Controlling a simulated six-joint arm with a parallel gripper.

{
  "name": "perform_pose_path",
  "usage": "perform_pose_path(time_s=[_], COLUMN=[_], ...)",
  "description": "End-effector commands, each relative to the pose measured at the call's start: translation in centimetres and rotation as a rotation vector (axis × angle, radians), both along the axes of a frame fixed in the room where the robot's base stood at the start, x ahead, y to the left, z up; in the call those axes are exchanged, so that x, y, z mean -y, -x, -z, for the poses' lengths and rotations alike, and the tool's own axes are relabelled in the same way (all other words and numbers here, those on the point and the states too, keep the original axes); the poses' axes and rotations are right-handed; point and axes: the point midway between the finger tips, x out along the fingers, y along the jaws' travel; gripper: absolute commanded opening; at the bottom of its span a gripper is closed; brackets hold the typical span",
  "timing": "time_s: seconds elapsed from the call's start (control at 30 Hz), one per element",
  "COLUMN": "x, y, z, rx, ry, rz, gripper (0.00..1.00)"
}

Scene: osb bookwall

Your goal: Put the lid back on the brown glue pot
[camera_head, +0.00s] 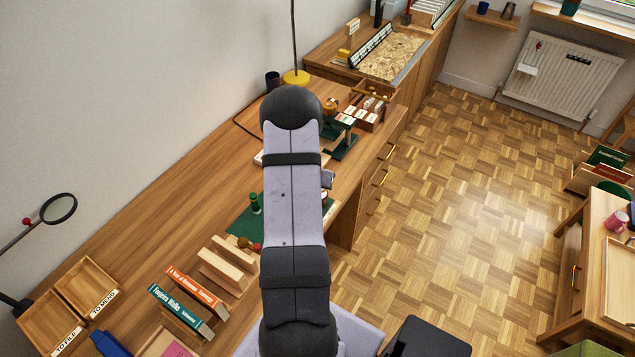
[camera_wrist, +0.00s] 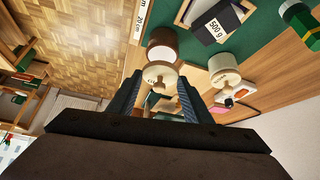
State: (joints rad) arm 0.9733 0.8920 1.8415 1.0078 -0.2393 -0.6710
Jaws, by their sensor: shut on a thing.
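My gripper (camera_wrist: 159,84) is shut on a round cream lid (camera_wrist: 160,72), held at its fingertips in the wrist view. The brown glue pot (camera_wrist: 156,36) is just beyond the lid, its pale round top facing me. The lid overlaps the near edge of that top in the picture; I cannot tell whether they touch. A cream pot (camera_wrist: 226,80) with a cream top is to the right of the lid, apart from it. In the head view my arm hides the gripper, and I cannot make out the pot or the lid there.
A green mat (camera_wrist: 252,50) lies under the pots. A block marked 500 g (camera_wrist: 217,27) and a green bottle (camera_wrist: 298,18) are close by. In the head view, books (camera_head: 181,308) and two trays (camera_head: 52,322) stand on the desk at lower left.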

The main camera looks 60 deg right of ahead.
Motion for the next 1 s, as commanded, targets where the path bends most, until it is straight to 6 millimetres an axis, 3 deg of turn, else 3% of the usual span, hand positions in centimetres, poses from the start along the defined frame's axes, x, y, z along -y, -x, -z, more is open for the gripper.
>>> perform_pose_path(time_s=[0.1,0.4,1.0], x=[0.0,0.0,0.0], y=[0.0,0.0,0.0], z=[1.4,2.9,3.0], rx=[0.001,0.001,0.001], ry=[0.0,0.0,0.0], rz=[0.001,0.002,0.001], gripper=[0.24,0.24,0.24])
